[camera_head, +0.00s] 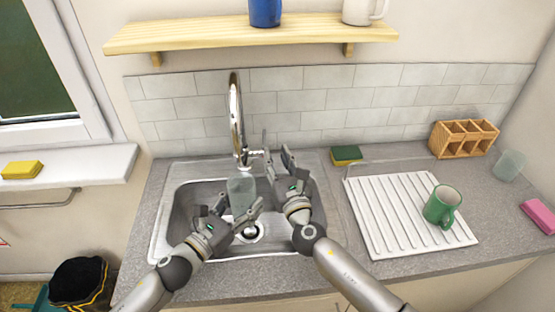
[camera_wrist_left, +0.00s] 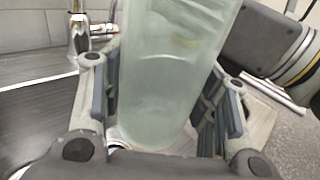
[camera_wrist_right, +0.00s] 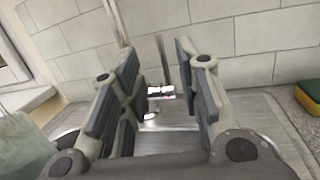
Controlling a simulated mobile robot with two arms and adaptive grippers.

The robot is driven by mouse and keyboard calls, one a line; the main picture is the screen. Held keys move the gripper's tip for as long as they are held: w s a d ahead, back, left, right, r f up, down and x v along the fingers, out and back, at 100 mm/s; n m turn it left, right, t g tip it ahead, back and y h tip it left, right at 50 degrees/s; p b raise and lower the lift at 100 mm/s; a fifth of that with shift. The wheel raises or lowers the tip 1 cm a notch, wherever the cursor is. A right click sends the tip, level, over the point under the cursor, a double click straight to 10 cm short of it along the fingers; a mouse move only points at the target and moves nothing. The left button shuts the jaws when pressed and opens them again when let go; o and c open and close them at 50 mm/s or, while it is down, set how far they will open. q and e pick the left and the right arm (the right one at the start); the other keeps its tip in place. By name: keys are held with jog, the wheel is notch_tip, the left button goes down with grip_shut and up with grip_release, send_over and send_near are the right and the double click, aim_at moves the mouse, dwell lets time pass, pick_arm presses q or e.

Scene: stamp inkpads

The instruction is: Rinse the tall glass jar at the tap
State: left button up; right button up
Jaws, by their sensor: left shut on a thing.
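The tall glass jar (camera_head: 241,190) is pale, greenish and translucent. It stands about upright over the sink (camera_head: 183,215), under the tap's spout (camera_head: 236,115). My left gripper (camera_head: 232,212) is shut on the jar, with a finger on each side, as the left wrist view shows (camera_wrist_left: 165,85). A faint yellowish smear shows on the jar's upper part there. My right gripper (camera_head: 277,160) is open beside the tap's lever (camera_wrist_right: 161,62). The lever shows between its fingers in the right wrist view, apart from the pads. I cannot tell whether water runs.
A green-and-yellow sponge (camera_head: 346,154) lies behind the sink's right side. A white draining board (camera_head: 385,215) holds a green mug (camera_head: 441,206). A wooden rack (camera_head: 464,137), a clear cup (camera_head: 509,165) and a pink sponge (camera_head: 539,215) are farther right. A shelf (camera_head: 200,36) hangs above.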

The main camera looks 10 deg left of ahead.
dwell(0.4)
jog(key=shift+r, duration=0.2)
jog(key=c, duration=0.5)
jog(key=shift+d+r, duration=0.2)
jog(key=shift+r, duration=0.1)
grip_shut()
jog(key=g+h, duration=0.1)
jog(key=g, duration=0.2)
send_near(263, 142)
jog(key=r+x, duration=0.1)
jog(key=x, duration=0.5)
jog(key=shift+w+r+h, duration=0.2)
jog(key=shift+h, duration=0.1)
